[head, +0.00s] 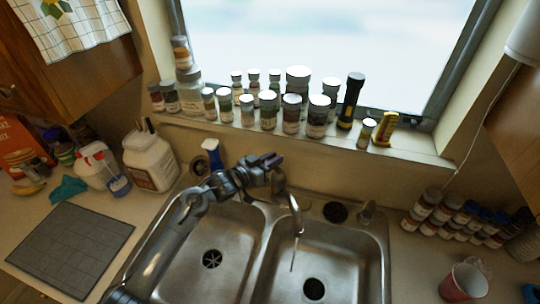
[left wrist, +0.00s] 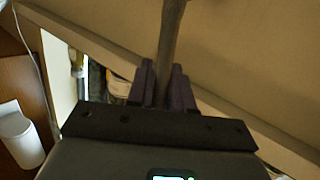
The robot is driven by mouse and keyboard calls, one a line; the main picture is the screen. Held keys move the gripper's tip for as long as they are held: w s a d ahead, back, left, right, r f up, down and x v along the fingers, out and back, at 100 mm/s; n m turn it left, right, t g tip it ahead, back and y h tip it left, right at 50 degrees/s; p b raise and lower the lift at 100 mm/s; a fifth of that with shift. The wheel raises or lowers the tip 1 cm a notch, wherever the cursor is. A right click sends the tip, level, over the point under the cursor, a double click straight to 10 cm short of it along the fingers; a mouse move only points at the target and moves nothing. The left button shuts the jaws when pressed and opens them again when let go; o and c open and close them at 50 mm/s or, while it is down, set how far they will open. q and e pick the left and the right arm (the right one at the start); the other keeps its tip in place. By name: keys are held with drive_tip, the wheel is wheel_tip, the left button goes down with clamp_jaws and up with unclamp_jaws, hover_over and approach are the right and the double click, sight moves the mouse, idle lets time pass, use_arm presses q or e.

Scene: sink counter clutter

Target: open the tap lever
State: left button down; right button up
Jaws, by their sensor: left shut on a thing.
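The tap's spout (head: 295,214) reaches over the right basin of the steel sink, and a thin pale streak shows below it. My left gripper (head: 268,163) is at the back of the sink, above the tap's base, and hides most of the lever. In the left wrist view, my left gripper (left wrist: 163,88) is shut on the tap lever (left wrist: 172,40), a narrow metal bar that runs up between the two dark fingers. My right gripper is not in view.
Several jars (head: 268,108) and a black flashlight (head: 351,100) line the windowsill just behind the gripper. Several bottles (head: 447,220) and a red cup (head: 463,284) are on the right counter. Both basins look empty.

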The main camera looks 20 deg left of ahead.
use_arm(q)
drive_tip(key=w+g+p, duration=0.1)
drive_tip(key=p, duration=0.1)
drive_tip(key=d+r+g+y+p, duration=0.1)
drive_tip(key=p, duration=0.2)
drive_tip(key=shift+w+d+r, duration=0.1)
drive_tip(key=shift+w, duration=0.25)
drive_tip(key=shift+w+d+f+g+y+p, duration=0.2)
drive_tip(key=shift+g+y+p, duration=0.2)
drive_tip(key=shift+p, duration=0.05)
drive_tip(key=shift+f, duration=0.2)
drive_tip(key=c, duration=1.1)
unclamp_jaws()
drive_tip(key=shift+s+a+r, duration=0.3)
drive_tip(key=shift+s, duration=0.15)
drive_tip(key=b+v, duration=0.1)
drive_tip(key=v, duration=0.8)
drive_tip(key=shift+s+r, duration=0.2)
drive_tip(key=shift+s, duration=0.05)
